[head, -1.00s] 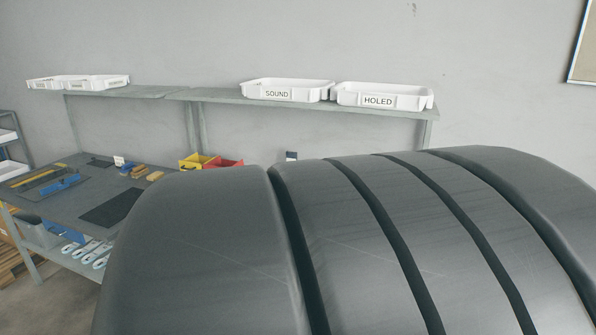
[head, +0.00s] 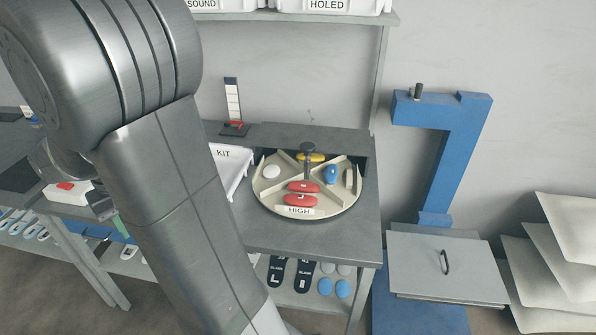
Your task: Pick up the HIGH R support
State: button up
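A round carousel tray (head: 262,209) stands on the bench at the middle right. Its front compartment bears the label HIGH (head: 299,211). Two red supports (head: 303,187) lie in that compartment, one behind the other. Each has a small pale mark, too small to read, so I cannot tell which is R. My arm crosses the left of the view. The part that looks like my gripper (head: 98,203) is mostly hidden behind it, well left of the carousel. I cannot see its fingertips clearly, or anything held.
Other carousel compartments hold a yellow piece (head: 311,157), a blue piece (head: 331,174) and a white round piece (head: 271,171). A central post (head: 308,160) rises among them. A white KIT tray (head: 232,165) stands left of it. A blue frame (head: 455,140) stands to the right.

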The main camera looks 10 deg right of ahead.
aim_at(299, 186)
jog(key=i+z, duration=0.3)
jog(key=z, duration=0.15)
jog(key=i+j+z, duration=0.1)
jog(key=i+z, duration=0.2)
jog(key=z, duration=1)
